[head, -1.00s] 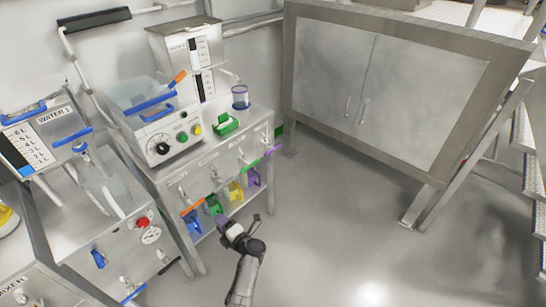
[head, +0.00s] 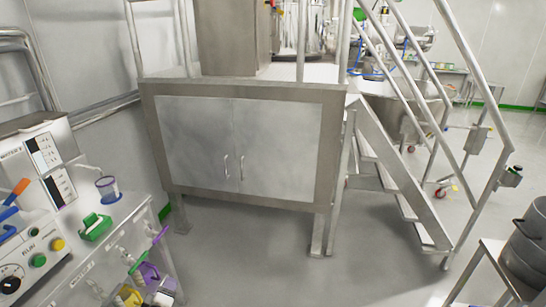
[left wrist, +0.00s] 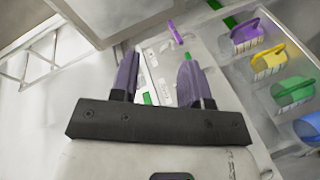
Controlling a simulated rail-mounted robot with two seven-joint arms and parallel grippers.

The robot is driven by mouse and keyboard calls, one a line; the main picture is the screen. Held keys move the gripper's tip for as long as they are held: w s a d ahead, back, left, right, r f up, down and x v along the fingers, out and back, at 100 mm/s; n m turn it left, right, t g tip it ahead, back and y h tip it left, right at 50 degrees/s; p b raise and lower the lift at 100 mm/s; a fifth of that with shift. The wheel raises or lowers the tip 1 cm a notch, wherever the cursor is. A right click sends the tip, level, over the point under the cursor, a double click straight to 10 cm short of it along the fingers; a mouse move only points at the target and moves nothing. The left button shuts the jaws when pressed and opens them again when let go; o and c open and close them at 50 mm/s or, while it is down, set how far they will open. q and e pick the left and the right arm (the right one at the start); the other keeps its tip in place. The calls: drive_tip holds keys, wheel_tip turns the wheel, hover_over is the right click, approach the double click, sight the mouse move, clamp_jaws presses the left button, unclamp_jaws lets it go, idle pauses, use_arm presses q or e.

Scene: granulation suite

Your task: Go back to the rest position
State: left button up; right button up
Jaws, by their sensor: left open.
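My left gripper (left wrist: 158,78) shows in the left wrist view with its two purple-tipped fingers spread apart and nothing between them. My right gripper is in neither view.
The grey floor (head: 250,255) between is clear.

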use_arm(q)
wheel_tip(320, 180, up, 6)
drive_tip(key=s+d+m+g+h, duration=0.1)
drive_tip(key=s+d+m+h, duration=0.15)
drive_tip(key=m, duration=0.25)
drive_tip(key=s+d+r+m+g+p, duration=0.2)
drive_tip(key=s+r, duration=0.1)
drive_tip(key=s, duration=0.4)
drive_tip(key=s+d+r+m+g+y+p, duration=0.1)
drive_tip(key=s+d+r+m+g+p, duration=0.15)
drive_tip(key=s, duration=0.35)
drive_tip(key=s+d+r+m+g+p, duration=0.1)
drive_tip(key=s+r+m, duration=0.15)
drive_tip(key=s, duration=0.45)
drive_tip(key=s+d+f+m+g+p, duration=0.2)
drive_tip(key=s+g+p, duration=0.15)
drive_tip(key=s, duration=0.75)
drive_tip(key=s+d+f+m+g+p, duration=0.1)
drive_tip(key=s+d+f+g+p, duration=0.2)
drive_tip(key=s, duration=0.8)
wheel_tip(320, 180, up, 37)
drive_tip(key=t+p, duration=0.1)
drive_tip(key=p, duration=3.6)
drive_tip(key=shift+a+p, duration=0.25)
drive_tip(key=shift+p, duration=0.05)
